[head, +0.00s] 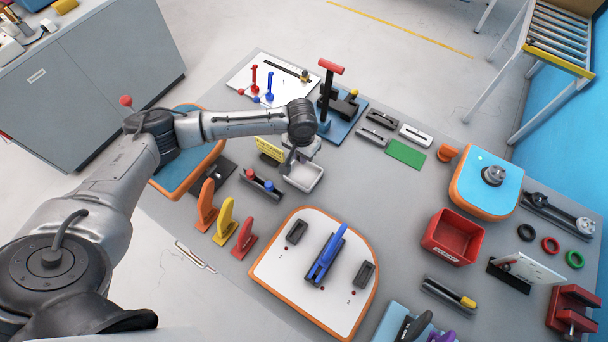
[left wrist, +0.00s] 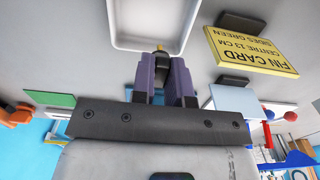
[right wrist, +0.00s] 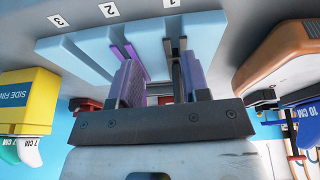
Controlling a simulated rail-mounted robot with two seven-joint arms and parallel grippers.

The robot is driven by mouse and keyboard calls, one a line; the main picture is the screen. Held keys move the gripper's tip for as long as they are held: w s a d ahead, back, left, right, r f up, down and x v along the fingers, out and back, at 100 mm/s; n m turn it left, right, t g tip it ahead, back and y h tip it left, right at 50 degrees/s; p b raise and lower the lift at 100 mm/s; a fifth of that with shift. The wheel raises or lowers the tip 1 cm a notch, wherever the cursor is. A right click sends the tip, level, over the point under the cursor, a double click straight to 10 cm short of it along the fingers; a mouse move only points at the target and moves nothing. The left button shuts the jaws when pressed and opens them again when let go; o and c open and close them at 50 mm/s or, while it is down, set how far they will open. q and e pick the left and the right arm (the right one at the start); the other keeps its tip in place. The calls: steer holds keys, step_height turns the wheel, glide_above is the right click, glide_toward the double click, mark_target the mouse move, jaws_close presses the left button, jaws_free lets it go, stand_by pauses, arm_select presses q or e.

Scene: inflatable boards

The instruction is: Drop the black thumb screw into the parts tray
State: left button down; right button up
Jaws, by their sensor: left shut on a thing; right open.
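The white parts tray (head: 312,186) stands near the middle of the table, beside the yellow fin card (head: 270,149). My left gripper (head: 293,164) is low at the tray's back left side in the head view. In the left wrist view, its purple-grey fingers (left wrist: 164,70) are shut on a small dark piece with a brass tip, the black thumb screw (left wrist: 160,50). The screw is at the near rim of the tray (left wrist: 125,43); whether it is over the inside cannot be told. My right gripper (right wrist: 160,80) is open in front of a light blue numbered rack (right wrist: 88,62).
The yellow fin card (left wrist: 255,50) stands close to the left gripper. A holder with red and blue knobs (head: 262,184) lies just left of the tray. A red bin (head: 452,237) and a white orange-edged board (head: 290,262) are farther off. A purple piece (right wrist: 125,40) sits in the rack.

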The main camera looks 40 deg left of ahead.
arm_select(q)
steer(key=c, duration=1.1)
jaws_free()
arm_select(e)
steer(key=shift+d, duration=0.1)
arm_select(q)
steer(key=shift+o, duration=0.2)
steer(key=shift+r, duration=0.15)
step_height(320, 180, up, 14)
steer(key=p, duration=0.1)
steer(key=shift+f+p, duration=0.2)
steer(key=shift+p, duration=0.15)
arm_select(e)
steer(key=shift+r, duration=0.85)
